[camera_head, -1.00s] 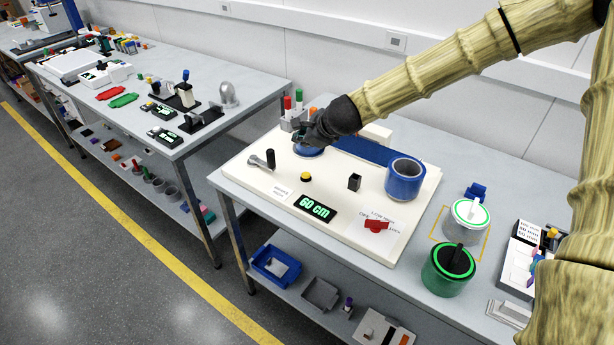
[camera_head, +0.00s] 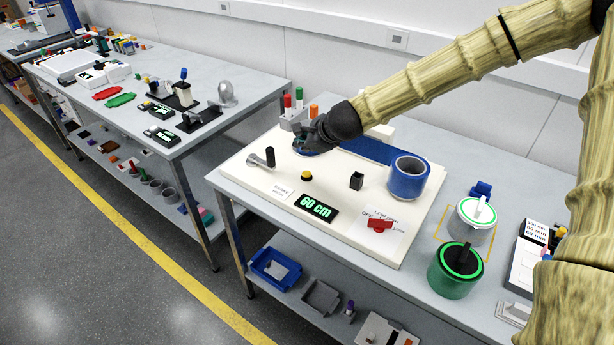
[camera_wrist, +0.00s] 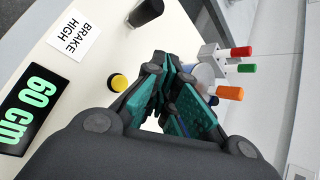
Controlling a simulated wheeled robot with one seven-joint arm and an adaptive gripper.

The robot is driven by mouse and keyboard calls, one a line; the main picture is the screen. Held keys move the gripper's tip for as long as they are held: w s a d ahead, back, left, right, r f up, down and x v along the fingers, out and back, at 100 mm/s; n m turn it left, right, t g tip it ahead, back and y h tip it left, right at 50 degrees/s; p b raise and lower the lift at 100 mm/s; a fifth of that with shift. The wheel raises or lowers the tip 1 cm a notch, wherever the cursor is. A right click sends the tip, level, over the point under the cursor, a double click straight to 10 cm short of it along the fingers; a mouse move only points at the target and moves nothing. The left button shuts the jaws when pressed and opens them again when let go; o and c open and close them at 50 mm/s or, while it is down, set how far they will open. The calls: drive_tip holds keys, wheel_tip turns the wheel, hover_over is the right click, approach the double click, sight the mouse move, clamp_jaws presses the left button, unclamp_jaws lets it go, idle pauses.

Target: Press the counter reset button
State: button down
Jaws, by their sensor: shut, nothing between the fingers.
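The yellow button (camera_head: 306,176) with a dark base sits on the cream panel (camera_head: 245,174), behind the green-lit counter display (camera_head: 316,207) that reads "60 cm". In the wrist view the yellow button (camera_wrist: 118,83) lies just left of my gripper's fingers, and the display (camera_wrist: 28,112) is at the far left. My gripper (camera_head: 300,147) is above the back part of the panel, behind the button and apart from it. In the wrist view my gripper (camera_wrist: 178,75) points forward with its fingers shut and nothing between them. It partly hides a blue roll behind it.
A crank with a black knob (camera_head: 270,157) stands left of the button, a small black post (camera_head: 356,181) right of it. A blue roll (camera_head: 407,177) and red part (camera_head: 379,224) are further right. Markers (camera_head: 288,103) stand behind my gripper. Green and white canisters stand right of the panel.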

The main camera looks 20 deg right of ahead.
sight(304, 174)
drive_tip(key=shift+f+b, duration=2.35)
drive_tip(key=shift+f, duration=1.05)
drive_tip(key=shift+f, duration=0.1)
drive_tip(key=shift+f+b, duration=0.3)
drive_tip(key=shift+f+b, duration=0.3)
drive_tip(key=shift+f, duration=0.1)
drive_tip(key=shift+r, duration=0.1)
drive_tip(key=shift+r+p, duration=0.7)
drive_tip(key=shift+r, duration=0.05)
drive_tip(key=shift+r+p, duration=2.05)
drive_tip(key=shift+r, duration=0.45)
